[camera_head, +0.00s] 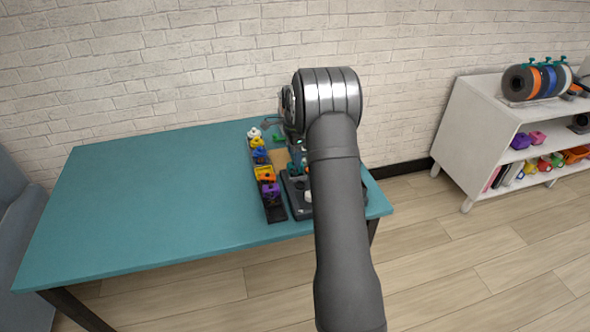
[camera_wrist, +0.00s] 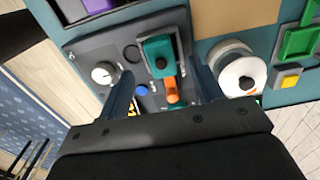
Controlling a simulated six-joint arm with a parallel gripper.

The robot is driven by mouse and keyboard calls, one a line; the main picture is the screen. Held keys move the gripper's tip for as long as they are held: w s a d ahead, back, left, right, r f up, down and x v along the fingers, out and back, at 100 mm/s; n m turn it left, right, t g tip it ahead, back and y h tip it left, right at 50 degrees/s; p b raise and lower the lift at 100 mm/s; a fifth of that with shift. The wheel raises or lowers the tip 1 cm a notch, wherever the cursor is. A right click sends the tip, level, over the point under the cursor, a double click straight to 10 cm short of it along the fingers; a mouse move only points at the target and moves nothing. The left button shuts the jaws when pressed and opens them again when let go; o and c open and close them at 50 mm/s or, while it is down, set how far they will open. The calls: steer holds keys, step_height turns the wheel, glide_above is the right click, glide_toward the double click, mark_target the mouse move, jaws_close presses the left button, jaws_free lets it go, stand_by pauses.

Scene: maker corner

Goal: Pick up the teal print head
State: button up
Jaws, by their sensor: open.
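The teal print head (camera_wrist: 157,47) shows in the wrist view, with an orange part (camera_wrist: 172,88) at its lower end. It is on a dark grey panel (camera_wrist: 87,47). My gripper (camera_wrist: 161,67) is open, its two fingers pointing down on either side of the print head with gaps between. Nothing is held. In the head view my arm covers most of this area, and I cannot clearly make out the print head or the fingers there.
The panel carries a white knob (camera_wrist: 103,74) and a blue button (camera_wrist: 141,89). A white spool (camera_wrist: 239,72) stands just right of my right finger. A dark rack (camera_head: 275,213) of coloured parts runs beside the panel. The teal table (camera_head: 150,200) is clear at left.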

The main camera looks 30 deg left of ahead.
mark_target(294, 172)
step_height(294, 172, down, 5)
steer(key=shift+w+f, duration=0.1)
steer(key=shift+w, duration=0.05)
steer(key=c, duration=1.1)
